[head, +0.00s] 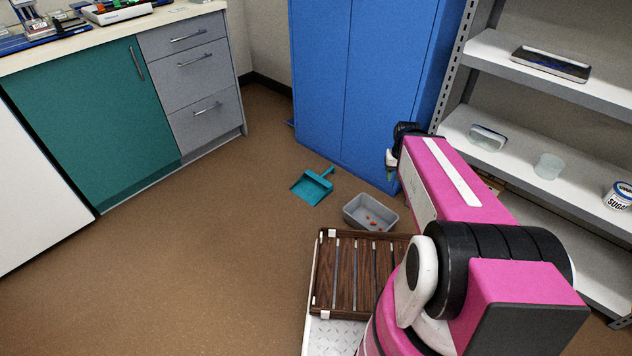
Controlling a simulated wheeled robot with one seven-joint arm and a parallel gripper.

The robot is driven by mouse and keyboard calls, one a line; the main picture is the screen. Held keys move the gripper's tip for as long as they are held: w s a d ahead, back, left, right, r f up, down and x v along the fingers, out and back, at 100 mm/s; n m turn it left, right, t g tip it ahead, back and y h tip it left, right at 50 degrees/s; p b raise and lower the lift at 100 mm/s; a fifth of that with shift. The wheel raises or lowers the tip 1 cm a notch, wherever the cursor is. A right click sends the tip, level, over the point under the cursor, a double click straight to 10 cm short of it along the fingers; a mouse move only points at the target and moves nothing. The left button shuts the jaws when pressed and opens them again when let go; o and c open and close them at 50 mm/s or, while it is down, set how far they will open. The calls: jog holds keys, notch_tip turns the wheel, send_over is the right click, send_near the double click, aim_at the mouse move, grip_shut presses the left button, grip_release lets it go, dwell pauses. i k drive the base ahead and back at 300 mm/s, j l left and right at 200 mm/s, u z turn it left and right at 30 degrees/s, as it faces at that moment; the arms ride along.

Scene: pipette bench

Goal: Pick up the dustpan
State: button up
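The dustpan (312,187) is teal, with a flat scoop and a short handle pointing up and to the right. It lies on the brown floor in front of the blue cabinet, in the middle of the head view. My gripper (391,168) shows only in small part at the far end of my pink arm, to the right of the dustpan and apart from it in the picture. The arm hides most of it, and its fingers cannot be made out clearly.
A grey bin (364,222) with small red bits stands on the floor just right of the dustpan. A dark wooden slatted piece (337,270) is nearer. The blue cabinet (330,85) stands behind; grey shelves (575,85) are at right. Floor to the left is clear.

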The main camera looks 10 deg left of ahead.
aim_at(311, 187)
jog(key=j+z, duration=0.25)
jog(key=j, duration=0.35)
jog(key=j+z, duration=0.2)
jog(key=j, duration=0.4)
jog(key=j+z, duration=0.25)
jog(key=j, duration=0.35)
jog(key=k+j+z, duration=0.2)
jog(key=j, duration=0.35)
jog(key=j+z, duration=0.25)
jog(key=j, duration=0.35)
